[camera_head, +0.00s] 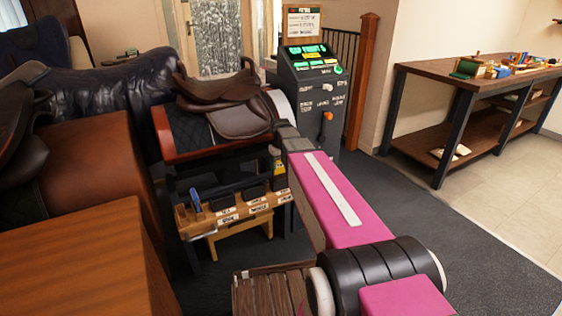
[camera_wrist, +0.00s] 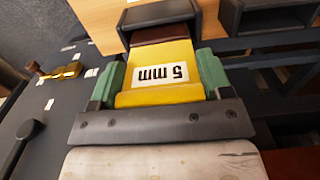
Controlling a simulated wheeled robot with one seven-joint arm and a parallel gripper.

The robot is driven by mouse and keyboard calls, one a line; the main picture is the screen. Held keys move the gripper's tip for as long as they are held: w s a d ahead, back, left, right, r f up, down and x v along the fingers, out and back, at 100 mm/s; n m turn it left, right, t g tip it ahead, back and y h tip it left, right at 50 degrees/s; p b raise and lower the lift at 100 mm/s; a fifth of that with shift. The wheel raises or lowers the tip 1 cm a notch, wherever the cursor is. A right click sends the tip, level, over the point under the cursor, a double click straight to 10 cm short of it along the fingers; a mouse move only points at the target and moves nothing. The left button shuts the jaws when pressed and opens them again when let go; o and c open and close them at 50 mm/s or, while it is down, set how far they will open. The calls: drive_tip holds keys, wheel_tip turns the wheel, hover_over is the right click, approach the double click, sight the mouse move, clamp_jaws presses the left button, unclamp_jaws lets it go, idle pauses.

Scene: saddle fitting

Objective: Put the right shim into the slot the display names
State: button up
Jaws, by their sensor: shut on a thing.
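My gripper (camera_wrist: 160,78) is shut on a yellow shim (camera_wrist: 158,97) marked "5 mm", which reads upside down in the wrist view. Its green pads press the shim's two sides. The shim's brown far end meets the mouth of a dark slot (camera_wrist: 128,19); I cannot tell how far inside it is. A second dark slot (camera_wrist: 232,18) opens to its right. In the head view my arm hides the gripper. The saddle (camera_head: 240,118) sits on a stand (camera_head: 178,148). The display (camera_head: 308,52) on a dark console shows green panels, too small to read.
A wooden rack (camera_head: 228,222) with white labels stands below the saddle and holds a blue piece (camera_head: 195,197). A slatted brown crate (camera_head: 262,290) is at the bottom. A workbench (camera_head: 432,72) with small items stands at the right. The floor (camera_head: 470,225) between is clear.

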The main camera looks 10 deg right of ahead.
sight(281, 173)
drive_tip(key=shift+f, duration=2.25)
drive_tip(key=o, duration=1)
drive_tip(key=shift+o, duration=0.2)
wheel_tip(281, 173, up, 11)
drive_tip(key=shift+f, duration=0.1)
